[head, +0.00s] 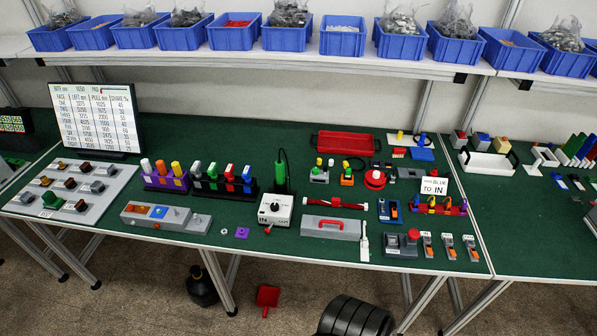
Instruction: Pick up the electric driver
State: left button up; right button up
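A green-handled tool that looks like the electric driver (280,168) stands upright at the middle of the green workbench (330,258). A dark cable rises from its top. Its lower end is at a dark stand or base behind a white box, so I cannot see clearly how it is held. Neither of my grippers shows in the head view.
The white box (276,210) with a dial stands just in front of the driver. A shelf with blue bins (235,38) overhangs the back.

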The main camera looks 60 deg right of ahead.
aim_at(280, 174)
jog(key=z, duration=0.85)
jog(key=i, duration=0.75)
jog(key=z, duration=0.9)
